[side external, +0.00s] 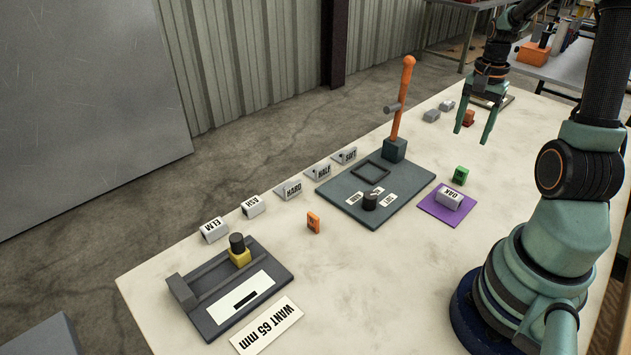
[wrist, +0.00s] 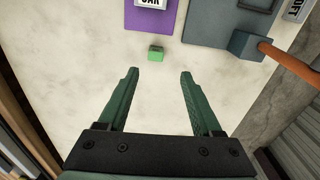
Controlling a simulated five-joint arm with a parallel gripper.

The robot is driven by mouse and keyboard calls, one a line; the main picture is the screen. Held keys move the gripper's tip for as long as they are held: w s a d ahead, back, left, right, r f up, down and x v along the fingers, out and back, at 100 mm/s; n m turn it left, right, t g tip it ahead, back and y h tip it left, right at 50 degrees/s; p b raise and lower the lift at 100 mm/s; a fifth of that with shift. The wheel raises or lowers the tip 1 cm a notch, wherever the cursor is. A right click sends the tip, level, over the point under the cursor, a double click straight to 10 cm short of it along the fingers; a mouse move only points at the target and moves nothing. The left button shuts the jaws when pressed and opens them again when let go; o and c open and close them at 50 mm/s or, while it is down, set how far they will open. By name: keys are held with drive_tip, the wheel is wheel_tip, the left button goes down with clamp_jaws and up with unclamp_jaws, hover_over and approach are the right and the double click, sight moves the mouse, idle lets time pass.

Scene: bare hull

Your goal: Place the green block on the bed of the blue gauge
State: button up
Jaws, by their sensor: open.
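The green block (side external: 460,175) stands on the table beside the purple mat, and it also shows in the wrist view (wrist: 156,54). My gripper (side external: 471,138) is open and empty, above the table on the far side of the block. In the wrist view, the block lies just beyond and between my fingertips (wrist: 160,72), not touching them. I see no plainly blue gauge.
A grey-blue board (side external: 335,192) with an orange-handled lever (side external: 401,95) stands mid-table. The purple mat (side external: 433,211) holds an OAK block (side external: 449,200). An orange block (side external: 313,223), label blocks and small grey blocks (side external: 431,115) lie around. Bare tabletop shows near the mat.

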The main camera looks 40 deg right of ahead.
drive_tip(key=w+a+r+n+t, duration=0.1)
drive_tip(key=w+a+r+n, duration=0.2)
drive_tip(key=a, duration=0.7)
drive_tip(key=w+a+r+n+t, duration=0.2)
drive_tip(key=w+a+r+n, duration=0.1)
drive_tip(key=a+r+n, duration=0.4)
drive_tip(key=a+n, duration=0.2)
drive_tip(key=a, duration=0.1)
drive_tip(key=shift+a+t+h, duration=0.3)
drive_tip(key=shift+a+h, duration=0.1)
drive_tip(key=shift+o, duration=0.5)
drive_tip(key=s+a+r+n+t+y, duration=0.1)
drive_tip(key=a+n, duration=0.4)
drive_tip(key=a, duration=0.3)
drive_tip(key=shift+s+r+t, duration=0.35)
drive_tip(key=shift+r+t, duration=0.05)
drive_tip(key=shift+d, duration=0.1)
